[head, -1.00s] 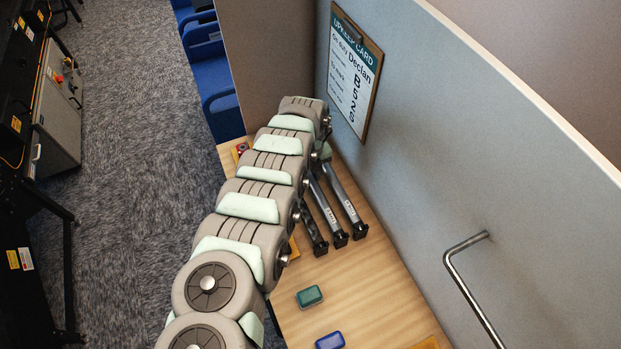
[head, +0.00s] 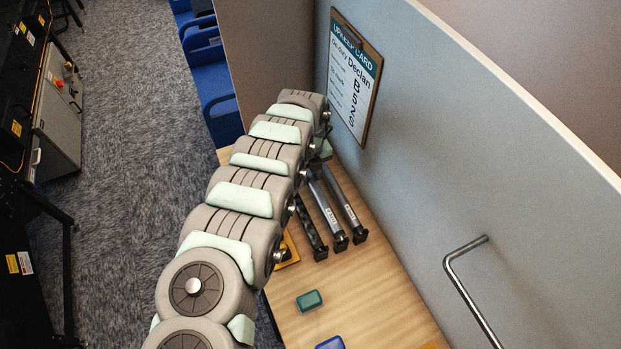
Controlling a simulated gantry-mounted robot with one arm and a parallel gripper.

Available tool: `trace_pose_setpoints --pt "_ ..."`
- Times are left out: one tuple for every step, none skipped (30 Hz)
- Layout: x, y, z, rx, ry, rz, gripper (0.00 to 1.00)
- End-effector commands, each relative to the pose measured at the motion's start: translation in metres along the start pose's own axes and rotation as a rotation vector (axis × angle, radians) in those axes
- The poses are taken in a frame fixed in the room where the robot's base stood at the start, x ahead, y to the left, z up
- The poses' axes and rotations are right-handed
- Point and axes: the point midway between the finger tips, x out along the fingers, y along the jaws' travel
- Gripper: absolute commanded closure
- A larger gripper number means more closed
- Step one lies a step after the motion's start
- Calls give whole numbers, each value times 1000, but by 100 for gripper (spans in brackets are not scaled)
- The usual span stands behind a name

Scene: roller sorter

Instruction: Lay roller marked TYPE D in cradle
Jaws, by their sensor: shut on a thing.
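Three rollers lie side by side on the wooden table in the head view: a dark one (head: 311,232), a grey one in the middle (head: 325,208) and a grey one on the right (head: 345,203). Each has a black end toward me. The two grey ones carry small white labels, too small to read surely. The rollers' far ends pass behind my arm. My gripper's fingers are hidden behind my arm near the far end of the table. An orange-yellow piece (head: 288,250) shows partly beside my arm; I cannot tell whether it is the cradle.
A green box (head: 309,300) and a blue box (head: 330,343) sit on the near table (head: 375,300). A grey partition (head: 440,150) with a clipboard card (head: 355,75) and a metal handle (head: 463,258) bounds the right. Blue chairs (head: 220,110) stand beyond the table's left edge.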

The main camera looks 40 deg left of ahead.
Motion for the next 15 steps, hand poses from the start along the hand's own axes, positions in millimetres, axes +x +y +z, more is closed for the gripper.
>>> trace_pose_setpoints --pt "-9 0 3 1 -6 -1 100" --pt "-13 0 3 1 -7 -1 100" --pt "-18 -1 3 1 -8 -2 100" --pt "-22 -1 3 1 -8 -2 100" --pt "-25 0 3 0 -8 -1 100" --pt "-31 0 3 1 -8 -1 100" --pt "-36 0 3 0 -8 -1 100" --pt "-40 0 3 0 -8 0 100" --pt "-45 0 3 1 -7 0 100" --pt "-49 0 2 0 -7 0 100" --pt "-52 0 2 1 -7 0 100" --pt "-57 -1 3 2 -7 -1 100" --pt "-60 -1 3 2 -8 -1 100" --pt "-63 -1 3 2 -8 -1 100" --pt "-66 -1 3 1 -8 -2 100"
